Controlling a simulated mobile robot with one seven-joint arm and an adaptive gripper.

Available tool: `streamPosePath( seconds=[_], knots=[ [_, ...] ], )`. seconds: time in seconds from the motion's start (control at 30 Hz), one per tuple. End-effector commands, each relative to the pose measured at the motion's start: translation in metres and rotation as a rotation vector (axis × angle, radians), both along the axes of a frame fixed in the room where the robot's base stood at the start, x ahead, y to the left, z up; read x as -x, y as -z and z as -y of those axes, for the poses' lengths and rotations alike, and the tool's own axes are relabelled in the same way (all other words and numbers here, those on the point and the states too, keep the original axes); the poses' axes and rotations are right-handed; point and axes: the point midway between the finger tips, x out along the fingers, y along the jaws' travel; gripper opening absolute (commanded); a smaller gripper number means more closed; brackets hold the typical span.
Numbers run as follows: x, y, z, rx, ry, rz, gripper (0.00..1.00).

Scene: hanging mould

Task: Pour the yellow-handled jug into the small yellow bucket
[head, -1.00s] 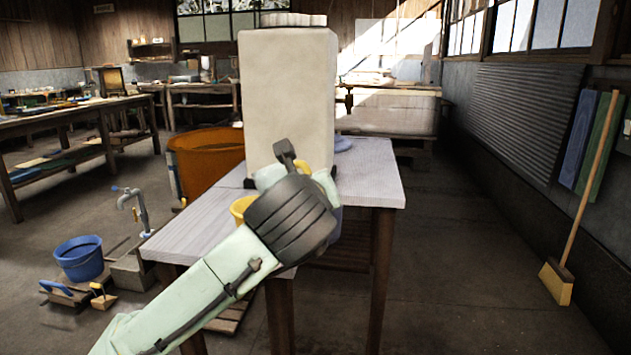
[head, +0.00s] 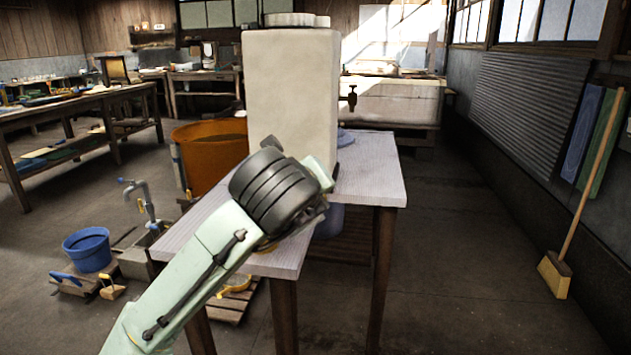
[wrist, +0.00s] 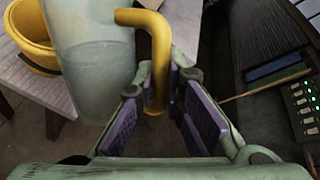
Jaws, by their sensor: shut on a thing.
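The jug (wrist: 92,58) is pale and translucent, with a yellow handle (wrist: 158,60). In the wrist view my gripper (wrist: 158,92) is shut on that handle, with the jug's body to the left of the fingers. The small yellow bucket (wrist: 34,38) stands on the table at the upper left of the wrist view, just beyond the jug; the jug partly covers it. In the head view my gripper (head: 318,200) is over the table's front part, mostly hidden by my wrist. My arm hides the bucket there. A bluish shape below the gripper may be the jug; I cannot tell.
A tall pale container (head: 290,95) stands on the small table (head: 372,170) behind my gripper. An orange tub (head: 208,158) is behind the table's left side. A blue bucket (head: 88,250) and a standpipe (head: 143,205) are at floor left. The floor on the right is clear up to a broom (head: 555,278).

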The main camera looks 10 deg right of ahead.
Motion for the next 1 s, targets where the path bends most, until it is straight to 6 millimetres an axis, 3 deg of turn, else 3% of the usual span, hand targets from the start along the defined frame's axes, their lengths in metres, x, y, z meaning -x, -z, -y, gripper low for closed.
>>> streamPosePath(
  seconds=[1.0],
  knots=[
    [-0.010,-0.025,-0.010,0.209,-0.001,-0.205,0.00]
  ],
)
